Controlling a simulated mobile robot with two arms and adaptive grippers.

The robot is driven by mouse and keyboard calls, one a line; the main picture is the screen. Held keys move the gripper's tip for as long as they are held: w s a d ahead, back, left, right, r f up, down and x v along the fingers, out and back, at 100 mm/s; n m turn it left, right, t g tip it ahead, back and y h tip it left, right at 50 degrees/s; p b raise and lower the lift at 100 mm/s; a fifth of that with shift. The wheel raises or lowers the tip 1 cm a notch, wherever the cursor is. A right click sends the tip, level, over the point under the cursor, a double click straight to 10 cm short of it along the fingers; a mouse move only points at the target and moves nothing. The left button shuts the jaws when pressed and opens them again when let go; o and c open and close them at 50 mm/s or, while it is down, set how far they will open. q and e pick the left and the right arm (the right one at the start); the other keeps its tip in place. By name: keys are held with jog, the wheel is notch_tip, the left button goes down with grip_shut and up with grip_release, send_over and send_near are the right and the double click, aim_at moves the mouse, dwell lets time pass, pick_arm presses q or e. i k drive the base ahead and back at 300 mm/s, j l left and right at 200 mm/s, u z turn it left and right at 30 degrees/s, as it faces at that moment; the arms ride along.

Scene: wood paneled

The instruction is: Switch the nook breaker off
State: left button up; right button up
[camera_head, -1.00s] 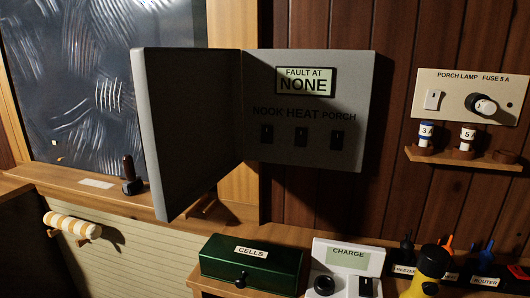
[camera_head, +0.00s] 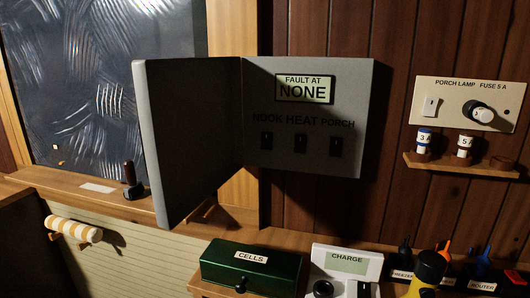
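The grey breaker box (camera_head: 350,80) hangs on the wood wall with its door (camera_head: 190,140) swung open to the left. Inside are three dark switches under the labels NOOK, HEAT and PORCH. The nook breaker (camera_head: 266,140) is the leftmost, beside the heat breaker (camera_head: 300,142) and the porch breaker (camera_head: 335,146). The box interior is in shadow, so I cannot tell the switch positions clearly. A display (camera_head: 304,88) above them reads FAULT AT NONE. Neither of my grippers shows in the head view.
A green CELLS box (camera_head: 250,268) and a CHARGE unit (camera_head: 346,262) stand on the shelf below. A yellow-black torch (camera_head: 430,268) and labelled plugs are at right. A PORCH LAMP fuse panel (camera_head: 466,103) is above a small fuse shelf (camera_head: 465,167). A dark-handled lever (camera_head: 131,180) stands left.

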aim_at(266, 137)
jog(key=i+j+z, duration=0.1)
jog(key=j+z, duration=0.25)
jog(key=j, duration=0.45)
jog(key=j+z, duration=0.35)
jog(key=j, duration=0.5)
jog(key=j+z, duration=0.35)
jog(key=j, duration=0.45)
jog(key=k, duration=0.05)
